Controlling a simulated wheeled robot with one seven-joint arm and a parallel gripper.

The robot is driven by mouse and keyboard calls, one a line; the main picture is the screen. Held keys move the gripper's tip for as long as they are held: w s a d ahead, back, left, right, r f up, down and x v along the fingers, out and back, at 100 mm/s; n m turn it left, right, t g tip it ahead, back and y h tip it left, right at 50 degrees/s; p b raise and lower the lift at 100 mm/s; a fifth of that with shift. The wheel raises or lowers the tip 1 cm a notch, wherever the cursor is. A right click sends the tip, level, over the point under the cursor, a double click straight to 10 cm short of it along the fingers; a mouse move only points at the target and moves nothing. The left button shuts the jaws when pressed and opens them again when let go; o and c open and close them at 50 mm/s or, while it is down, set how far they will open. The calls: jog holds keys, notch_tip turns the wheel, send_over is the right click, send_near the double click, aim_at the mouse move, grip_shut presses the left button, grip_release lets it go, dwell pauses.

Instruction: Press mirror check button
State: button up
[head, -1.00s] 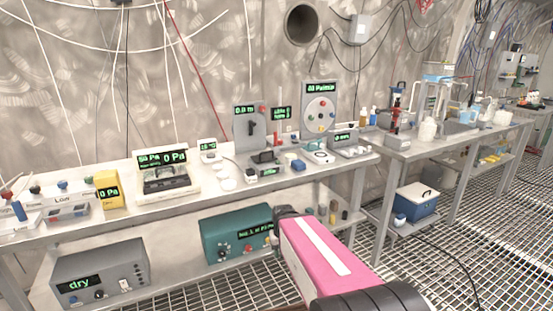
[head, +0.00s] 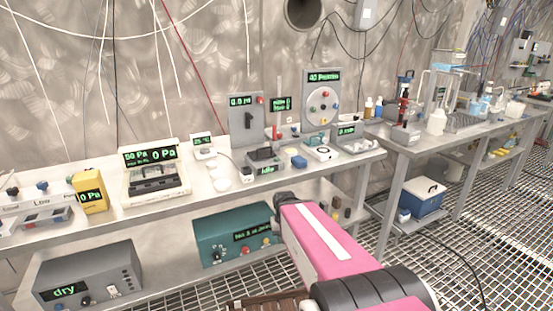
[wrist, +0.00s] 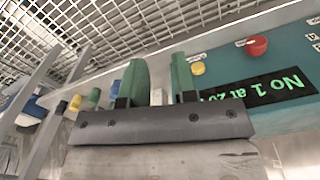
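I cannot tell which control is the mirror check button, as no readable label names it. A teal box (head: 222,240) on the lower shelf has a green-lit display and small knobs and buttons. It also shows upside down in the wrist view (wrist: 225,70), with a red button (wrist: 257,46) and a yellow button (wrist: 198,68). My gripper (wrist: 158,82) has two green fingers standing apart with nothing between them. It is near the teal box, not visibly touching it. In the head view my pink arm hides part of the gripper and the shelf behind.
The bench (head: 225,200) above carries a round dial panel (head: 322,108) with coloured buttons, a grey lever panel (head: 247,125), and a yellow meter (head: 90,196). A grey box (head: 88,278) reading "dry" sits lower left. A blue cooler (head: 422,197) stands right. Grated floor is clear at right.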

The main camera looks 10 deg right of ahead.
grip_shut()
dwell(1.5)
